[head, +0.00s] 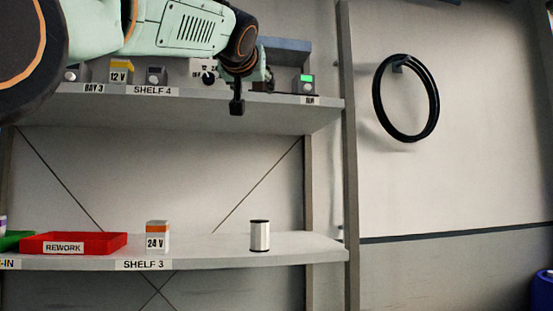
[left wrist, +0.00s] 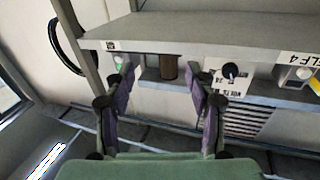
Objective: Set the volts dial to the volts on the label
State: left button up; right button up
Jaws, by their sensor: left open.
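The volts dial (head: 207,76) is a dark knob on a pale panel on the upper shelf, just left of my left gripper (head: 246,88), which partly covers the area. In the left wrist view the dial (left wrist: 231,70) shows on a white card with "24" printed beside it; the pointer's exact setting is too small to read. My left gripper (left wrist: 164,84) is open there, its fingers apart, with the dial just right of the right finger. A 12 V label (head: 118,76) is on a yellow-topped box on the upper shelf. A 24 V label (head: 155,243) is on an orange-topped box on the lower shelf. My right gripper is not in view.
The lower shelf holds a red REWORK tray (head: 74,243) and a silver can (head: 259,235). A black ring (head: 434,100) hangs on the wall.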

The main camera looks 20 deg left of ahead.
pick_arm(q)
jog(key=w+d+f+m+h, duration=0.1)
jog(key=w+f, duration=0.2)
jog(key=f, duration=0.4)
jog(key=w+d+f+m+h, duration=0.1)
jog(key=w+f, duration=0.3)
jog(key=f, duration=0.4)
jog(key=shift+w+d+f+m+g+h+b, duration=0.15)
jog(key=shift+d+m+g+h+b, duration=0.15)
jog(key=shift+d+g+h+b, duration=0.15)
jog(key=shift+w+a+f, duration=0.1)
jog(key=shift+w+f, duration=0.05)
jog(key=shift+w, duration=0.05)
